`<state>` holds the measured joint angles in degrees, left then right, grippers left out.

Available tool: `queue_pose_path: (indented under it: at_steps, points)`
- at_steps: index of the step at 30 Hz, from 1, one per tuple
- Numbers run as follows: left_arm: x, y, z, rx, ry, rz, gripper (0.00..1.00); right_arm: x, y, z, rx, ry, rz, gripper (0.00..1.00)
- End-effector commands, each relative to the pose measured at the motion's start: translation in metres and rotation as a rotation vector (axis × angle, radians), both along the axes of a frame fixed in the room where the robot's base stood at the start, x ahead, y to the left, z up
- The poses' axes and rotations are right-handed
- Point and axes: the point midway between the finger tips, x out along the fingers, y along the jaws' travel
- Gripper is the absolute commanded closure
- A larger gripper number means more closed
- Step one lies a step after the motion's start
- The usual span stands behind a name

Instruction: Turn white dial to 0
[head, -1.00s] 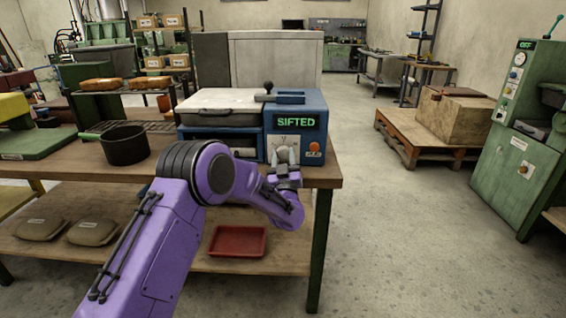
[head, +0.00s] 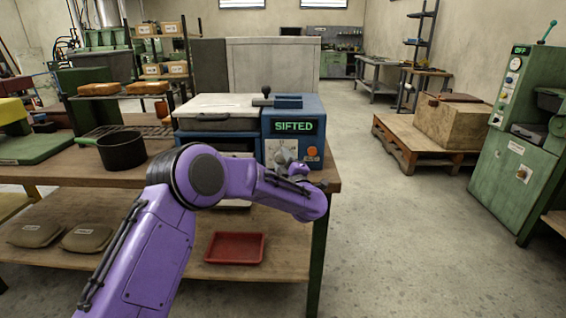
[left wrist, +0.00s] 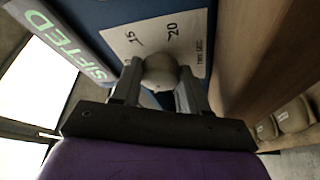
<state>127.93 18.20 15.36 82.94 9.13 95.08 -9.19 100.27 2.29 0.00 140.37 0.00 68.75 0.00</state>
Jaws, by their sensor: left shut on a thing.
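The white dial (head: 281,158) is on the front of a blue machine (head: 294,107) with a green lit display reading SIFTED (head: 293,126). In the left wrist view the round, pale dial (left wrist: 160,70) sits between the fingertips of my left gripper (left wrist: 158,80), which is shut on it. A white plate behind it shows the marks 15 and 20 (left wrist: 172,31); the 0 mark and the dial's pointer cannot be made out. In the head view the left gripper (head: 290,168) reaches the dial from the lower right, partly hidden by my purple arm. My right gripper is not in view.
An orange button (head: 312,153) is just right of the dial. A black pot (head: 122,150) stands left on the wooden workbench (head: 65,165). A red tray (head: 235,248) lies on the lower shelf. Floor right of the bench is clear.

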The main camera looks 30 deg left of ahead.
Motion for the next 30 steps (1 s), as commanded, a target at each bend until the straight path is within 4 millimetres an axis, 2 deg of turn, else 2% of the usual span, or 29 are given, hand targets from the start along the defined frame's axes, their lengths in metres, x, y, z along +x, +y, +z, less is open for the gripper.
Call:
queue_pose_path:
  at_steps: [18,30]
  points:
    - [0.0,0.0,0.002,-0.501,-0.304,0.002,0.87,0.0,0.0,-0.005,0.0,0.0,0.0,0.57]
    - [0.0,0.0,0.004,-0.766,-0.467,0.001,0.87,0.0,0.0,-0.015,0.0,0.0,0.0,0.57]
